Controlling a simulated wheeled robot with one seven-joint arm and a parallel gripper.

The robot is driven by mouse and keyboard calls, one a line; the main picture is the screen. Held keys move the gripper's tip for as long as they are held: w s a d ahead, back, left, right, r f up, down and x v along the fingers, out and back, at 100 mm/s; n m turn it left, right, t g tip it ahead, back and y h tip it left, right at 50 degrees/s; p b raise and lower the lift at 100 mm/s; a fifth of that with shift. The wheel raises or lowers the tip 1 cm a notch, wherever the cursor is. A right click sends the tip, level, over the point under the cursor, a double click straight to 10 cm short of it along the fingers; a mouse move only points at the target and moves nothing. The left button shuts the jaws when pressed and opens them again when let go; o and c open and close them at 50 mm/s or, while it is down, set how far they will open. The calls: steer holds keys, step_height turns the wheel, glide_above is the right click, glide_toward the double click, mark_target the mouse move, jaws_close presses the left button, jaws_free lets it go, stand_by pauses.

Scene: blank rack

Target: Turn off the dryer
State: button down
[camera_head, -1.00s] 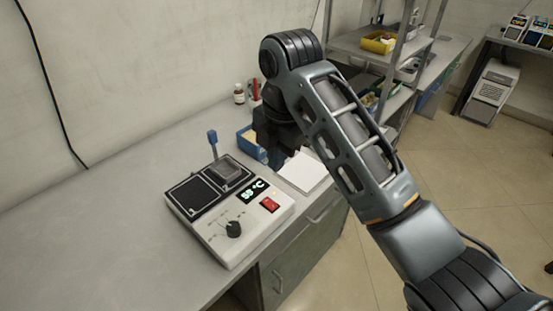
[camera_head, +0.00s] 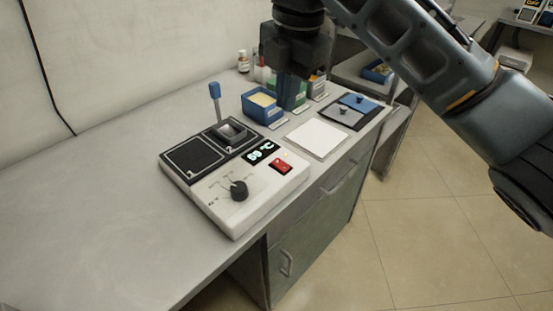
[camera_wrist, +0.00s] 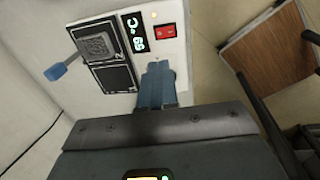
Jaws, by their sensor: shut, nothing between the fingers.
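The dryer (camera_head: 220,200) is a white box on the bench with two dark square plates, a lit display (camera_head: 260,152) reading about 59 °C, a black knob (camera_head: 239,190) and a blue-tipped lever (camera_head: 215,92). Its red rocker switch (camera_head: 281,166) sits beside the display; it also shows in the wrist view (camera_wrist: 166,31), with a small lit orange lamp near it. My gripper (camera_head: 291,98) points down in the head view, raised behind and above the dryer's right side. In the wrist view its blue-grey fingers (camera_wrist: 157,68) are together, just below the switch in the picture, not visibly touching it.
A blue box (camera_head: 262,112) with pale contents and a green box stand behind the dryer. A white pad (camera_head: 317,138) and a dark tray (camera_head: 355,112) with blue and grey lids lie to the right. A small bottle (camera_head: 243,62) stands by the wall. The left bench is clear.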

mark_target(283, 166)
stand_by(0.3)
steer(key=f, duration=0.4)
steer(key=a+f, duration=0.1)
steer(key=f, duration=0.4)
steer(key=w+f, duration=0.1)
steer(key=f, duration=0.4)
steer(key=shift+a, duration=0.15)
steer(key=shift+a+f+p, duration=0.15)
steer(key=shift+f+p, duration=0.1)
steer(key=shift+p, duration=0.1)
steer(key=shift+s+d+p, duration=0.45)
steer(key=shift+d+p, duration=0.1)
steer(key=shift+d, duration=0.15)
